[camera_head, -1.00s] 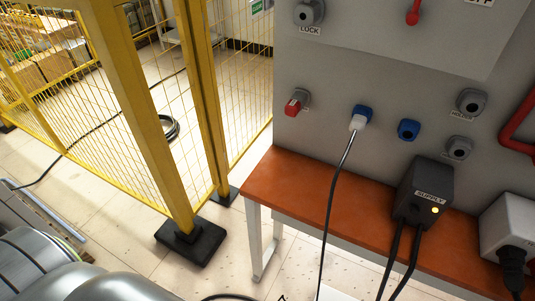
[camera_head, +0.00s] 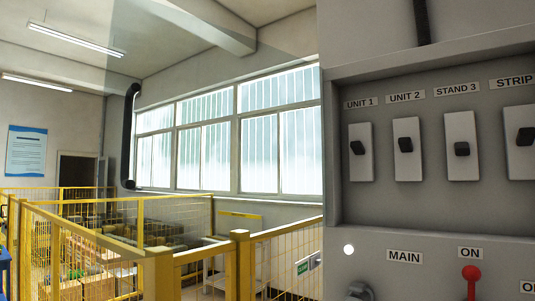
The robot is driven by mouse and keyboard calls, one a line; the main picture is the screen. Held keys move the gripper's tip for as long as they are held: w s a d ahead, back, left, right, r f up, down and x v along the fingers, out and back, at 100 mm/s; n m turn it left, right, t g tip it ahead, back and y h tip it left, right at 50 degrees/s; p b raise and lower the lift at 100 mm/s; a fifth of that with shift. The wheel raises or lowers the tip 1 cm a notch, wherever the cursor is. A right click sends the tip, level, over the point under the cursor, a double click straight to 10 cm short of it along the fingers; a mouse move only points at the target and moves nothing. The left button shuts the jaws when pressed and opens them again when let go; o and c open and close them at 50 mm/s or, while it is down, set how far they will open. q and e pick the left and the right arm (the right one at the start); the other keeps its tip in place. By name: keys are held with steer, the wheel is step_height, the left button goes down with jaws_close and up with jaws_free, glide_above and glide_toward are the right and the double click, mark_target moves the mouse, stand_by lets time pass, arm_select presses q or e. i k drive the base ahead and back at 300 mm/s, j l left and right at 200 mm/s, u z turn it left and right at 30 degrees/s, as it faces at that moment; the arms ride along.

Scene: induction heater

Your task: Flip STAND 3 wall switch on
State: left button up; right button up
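The STAND 3 wall switch (camera_head: 462,149) is a black toggle on a pale plate, in a recessed grey panel at the right of the head view. Its label (camera_head: 457,89) is above it. Its toggle sits a little lower on its plate than the UNIT 2 switch (camera_head: 405,144) to its left and the STRIP switch (camera_head: 526,137) to its right. The UNIT 1 switch (camera_head: 357,147) is at the far left of the row. Neither of my grippers is in view, and nothing covers the STAND 3 switch.
Below the recess are a lit white lamp (camera_head: 349,249), a MAIN label (camera_head: 404,257) and a red lever (camera_head: 471,280) under an ON label. Yellow mesh fencing (camera_head: 190,270) stands at lower left, with windows (camera_head: 225,145) behind. The space before the switches looks clear.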

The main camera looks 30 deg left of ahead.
mark_target(460, 149)
steer(key=j+z, duration=0.2)
steer(key=j, duration=0.35)
steer(key=j+z, duration=0.25)
steer(key=j, duration=0.25)
steer(key=j+z, duration=0.2)
steer(key=j, duration=0.35)
steer(key=k+j+z, duration=0.2)
steer(key=j, duration=0.3)
steer(key=j+z, duration=0.25)
steer(key=j, duration=0.3)
steer(key=k, duration=0.05)
